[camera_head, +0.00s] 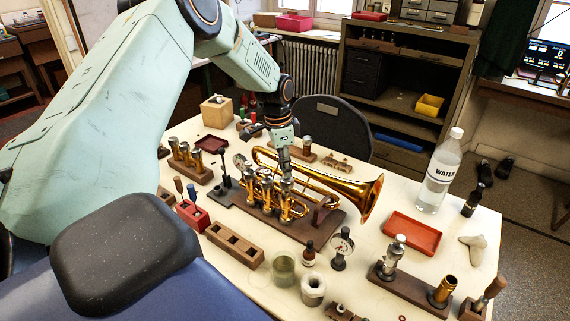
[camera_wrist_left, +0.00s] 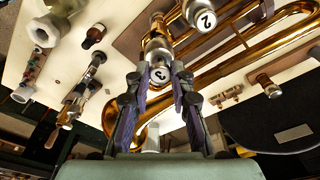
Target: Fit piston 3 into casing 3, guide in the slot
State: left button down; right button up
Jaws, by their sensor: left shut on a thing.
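The brass horn (camera_head: 340,188) lies on a dark wooden board (camera_head: 318,232), its bell to the right and its valve casings upright near the middle. My left gripper (camera_head: 285,172) is above the casings, pointing down. In the left wrist view the gripper (camera_wrist_left: 158,82) is shut on piston 3 (camera_wrist_left: 160,73), whose silver cap is marked 3. Piston 3 is in line with a casing below it; how deep it sits and where its guide points are hidden. My right gripper is not in view.
A wooden stand with pistons (camera_head: 190,170), a dial gauge (camera_head: 342,245), small bottles and a jar (camera_head: 283,268) surround the board. A red tray (camera_head: 412,233) and a water bottle (camera_head: 440,172) stand at the right. A chair (camera_head: 335,128) is behind the table.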

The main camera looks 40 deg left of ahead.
pick_arm(q)
jog(key=shift+f+b, duration=0.3)
jog(key=shift+f, duration=0.6)
jog(key=shift+f+b, duration=0.75)
jog(key=shift+f, duration=0.1)
jog(key=c, duration=1.1)
grip_release()
jog(key=r, duration=0.8)
jog(key=s+r, duration=0.1)
jog(key=r, duration=0.3)
jog(key=shift+s+a, duration=0.1)
jog(key=shift+a, duration=0.25)
